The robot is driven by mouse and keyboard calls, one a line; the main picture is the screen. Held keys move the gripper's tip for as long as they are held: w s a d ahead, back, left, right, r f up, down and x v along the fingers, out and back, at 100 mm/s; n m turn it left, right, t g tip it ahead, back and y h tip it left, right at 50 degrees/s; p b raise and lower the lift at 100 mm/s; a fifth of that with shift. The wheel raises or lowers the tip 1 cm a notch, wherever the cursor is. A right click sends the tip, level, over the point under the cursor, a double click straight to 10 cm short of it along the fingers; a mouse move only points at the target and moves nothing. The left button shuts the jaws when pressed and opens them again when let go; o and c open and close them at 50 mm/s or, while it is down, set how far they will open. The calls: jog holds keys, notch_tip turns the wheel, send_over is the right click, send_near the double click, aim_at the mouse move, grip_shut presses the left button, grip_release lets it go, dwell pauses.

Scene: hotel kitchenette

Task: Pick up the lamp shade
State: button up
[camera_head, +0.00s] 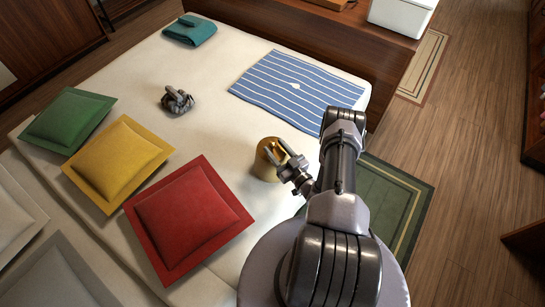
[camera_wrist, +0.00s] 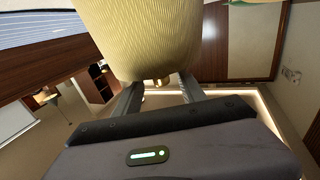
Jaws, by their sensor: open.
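The lamp shade (camera_head: 264,170) is a yellow-gold, round shade standing on the cream bed cover near its right side. My gripper (camera_head: 286,158) is at the shade, its fingers reaching over the shade's top at the right. In the wrist view the ribbed pale-yellow shade (camera_wrist: 140,35) fills the top middle, close to the camera. The two fingers of my gripper (camera_wrist: 160,84) are spread apart at the shade's edge, with a small gold part between them. Whether the fingers touch the shade cannot be told.
Red (camera_head: 188,215), yellow (camera_head: 118,163) and green (camera_head: 68,119) cushions lie on the left of the bed (camera_head: 225,135). A blue striped cloth (camera_head: 298,88), a grey crumpled object (camera_head: 177,100) and a folded teal cloth (camera_head: 190,29) lie farther back. The bed between them is clear.

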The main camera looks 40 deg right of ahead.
aim_at(268, 138)
jog(key=w, duration=0.3)
jog(key=w+b, duration=0.1)
jog(key=w, duration=0.1)
jog(key=shift+w+r, duration=0.25)
jog(key=shift+w, duration=0.05)
grip_shut()
dwell(1.0)
